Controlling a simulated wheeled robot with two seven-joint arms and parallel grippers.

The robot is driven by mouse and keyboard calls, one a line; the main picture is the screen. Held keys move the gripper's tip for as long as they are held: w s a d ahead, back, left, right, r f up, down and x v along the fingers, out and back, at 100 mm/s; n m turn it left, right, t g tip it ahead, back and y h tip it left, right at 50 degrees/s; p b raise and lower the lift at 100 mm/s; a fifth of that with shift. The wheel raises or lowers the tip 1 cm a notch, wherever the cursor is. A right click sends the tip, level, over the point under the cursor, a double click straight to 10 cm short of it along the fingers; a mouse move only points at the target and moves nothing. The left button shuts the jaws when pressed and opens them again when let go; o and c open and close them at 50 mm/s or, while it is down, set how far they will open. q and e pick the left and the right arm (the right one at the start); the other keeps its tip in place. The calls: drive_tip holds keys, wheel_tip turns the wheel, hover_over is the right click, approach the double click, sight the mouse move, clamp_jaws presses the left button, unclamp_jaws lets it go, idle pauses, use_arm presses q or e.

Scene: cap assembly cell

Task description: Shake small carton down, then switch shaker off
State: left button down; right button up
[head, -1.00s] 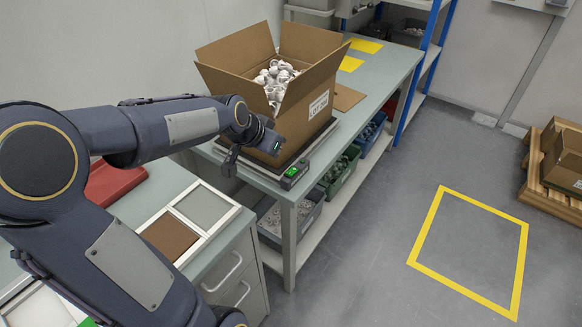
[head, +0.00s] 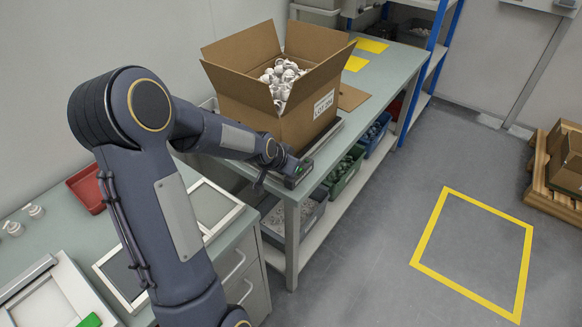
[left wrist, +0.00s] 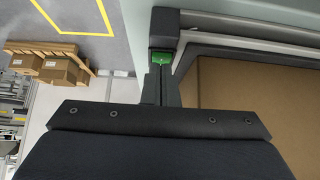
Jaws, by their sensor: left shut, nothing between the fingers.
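The open small carton (head: 291,124), flaps up, stands on the shaker (head: 328,134) on the bench. A heap of white caps (head: 282,76) shows inside it. The shaker's control box (head: 296,176) is at the front corner of its base, with a small green patch partly showing. My left gripper (head: 283,181) is at this box, shut and empty. In the left wrist view its closed fingers (left wrist: 161,75) point at a green panel (left wrist: 163,59) on the box; I cannot tell whether they touch it. The carton (left wrist: 255,110) is beside them. My right gripper is out of view.
Several bins (head: 343,172) stand on the shelf under the bench. A red tray (head: 86,188) and white-framed trays (head: 125,285) lie on the near counter. Yellow sheets lie behind the carton. A yellow-outlined floor area (head: 475,250) is clear; a pallet with cartons is at right.

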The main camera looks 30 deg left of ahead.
use_arm(q)
drive_tip(key=shift+f, duration=0.1)
drive_tip(key=shift+s+f+b, duration=0.15)
drive_tip(key=shift+f+b, duration=0.35)
drive_tip(key=shift+b, duration=0.35)
drive_tip(key=shift+r+p, duration=0.25)
drive_tip(key=shift+p, duration=0.05)
drive_tip(key=shift+r+p, duration=0.4)
drive_tip(key=shift+r, duration=0.4)
